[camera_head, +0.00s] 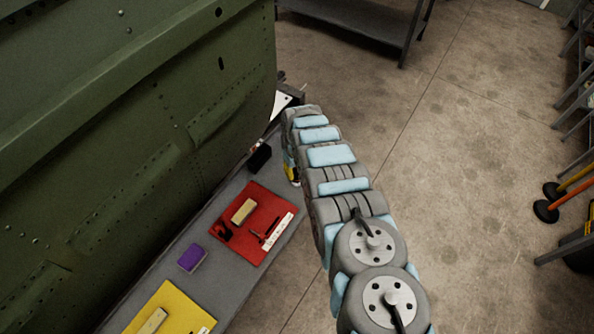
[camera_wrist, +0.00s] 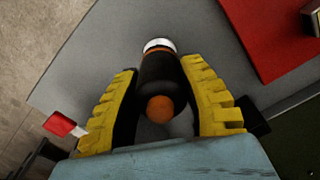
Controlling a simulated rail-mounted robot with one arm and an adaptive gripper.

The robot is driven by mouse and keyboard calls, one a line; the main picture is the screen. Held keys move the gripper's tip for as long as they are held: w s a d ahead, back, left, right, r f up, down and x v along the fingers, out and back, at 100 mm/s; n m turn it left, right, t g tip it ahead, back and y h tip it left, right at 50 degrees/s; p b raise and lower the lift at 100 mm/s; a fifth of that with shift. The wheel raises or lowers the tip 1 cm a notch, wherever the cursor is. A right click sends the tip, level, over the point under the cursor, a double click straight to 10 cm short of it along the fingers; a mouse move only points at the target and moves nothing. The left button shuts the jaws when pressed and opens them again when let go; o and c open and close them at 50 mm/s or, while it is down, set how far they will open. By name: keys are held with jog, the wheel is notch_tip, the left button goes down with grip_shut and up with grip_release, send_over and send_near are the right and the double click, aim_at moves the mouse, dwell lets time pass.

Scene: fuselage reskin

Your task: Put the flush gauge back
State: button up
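In the wrist view, my gripper (camera_wrist: 158,68) has two yellow ribbed fingers on either side of a black cylinder (camera_wrist: 160,75) with an orange near end, an orange band and a white far end. Only narrow gaps show beside it, and I cannot tell whether the fingers touch it. I cannot tell for certain whether this is the flush gauge. In the head view, my arm mostly hides the gripper by the table's far right edge. The red mat (camera_head: 241,250) holds a tan block (camera_head: 243,211) and small dark shapes.
The grey table (camera_head: 222,285) runs beside the green riveted fuselage panel (camera_head: 90,130). A black block (camera_head: 260,158), a purple block (camera_head: 192,258) and a yellow mat (camera_head: 172,298) are on it. Open floor (camera_head: 470,220) lies right of the table.

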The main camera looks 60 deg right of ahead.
jog(key=o, duration=0.4)
jog(key=shift+c, duration=0.2)
jog(key=shift+r, duration=0.1)
jog(key=shift+r+b, duration=0.45)
jog(key=shift+r, duration=5.6)
